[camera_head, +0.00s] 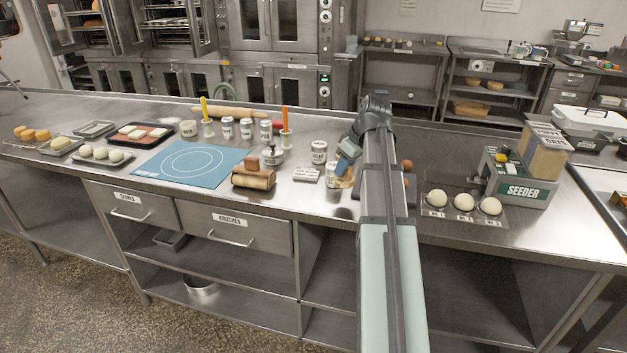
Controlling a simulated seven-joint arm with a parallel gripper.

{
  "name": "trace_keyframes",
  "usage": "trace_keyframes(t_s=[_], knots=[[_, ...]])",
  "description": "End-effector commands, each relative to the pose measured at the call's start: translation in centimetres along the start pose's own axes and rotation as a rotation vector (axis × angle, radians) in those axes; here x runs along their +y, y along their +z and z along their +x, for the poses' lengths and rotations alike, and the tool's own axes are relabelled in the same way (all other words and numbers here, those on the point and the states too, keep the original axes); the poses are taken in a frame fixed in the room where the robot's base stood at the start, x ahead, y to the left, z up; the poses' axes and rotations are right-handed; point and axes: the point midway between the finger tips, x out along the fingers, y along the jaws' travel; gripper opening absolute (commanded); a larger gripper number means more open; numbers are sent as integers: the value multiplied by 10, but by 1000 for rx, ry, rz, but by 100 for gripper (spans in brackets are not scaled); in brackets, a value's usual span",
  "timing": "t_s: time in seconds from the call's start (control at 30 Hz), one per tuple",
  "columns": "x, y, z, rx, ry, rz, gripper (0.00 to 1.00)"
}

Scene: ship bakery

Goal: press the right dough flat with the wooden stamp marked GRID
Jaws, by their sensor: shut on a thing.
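Three pale round doughs sit in a row on a dark tray (461,220) at the right; the right dough (490,206) is at the end nearest the seeder, still domed. My gripper (344,172) is low over the counter left of the tray, well apart from the doughs. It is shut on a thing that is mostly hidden. A light wooden piece (346,183) shows just below it, beside a white labelled jar (332,172). I cannot read a GRID mark anywhere. A brown wooden piece (408,167) peeks out right of my arm.
The SEEDER machine (516,186) stands close right of the dough tray. Left of my gripper are a label plate (307,175), a wooden roller (253,179), several jars and a blue mat (190,164). My arm hides the counter's middle.

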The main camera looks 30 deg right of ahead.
Motion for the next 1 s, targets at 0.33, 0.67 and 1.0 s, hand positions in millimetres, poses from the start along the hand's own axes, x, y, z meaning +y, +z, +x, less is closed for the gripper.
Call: trace_keyframes(t_s=[0.33,0.67,1.0], knots=[[109,55,-50,3,91,214,0],[154,91,-77,4,134,315,0],[157,98,-69,3,136,324,0]])
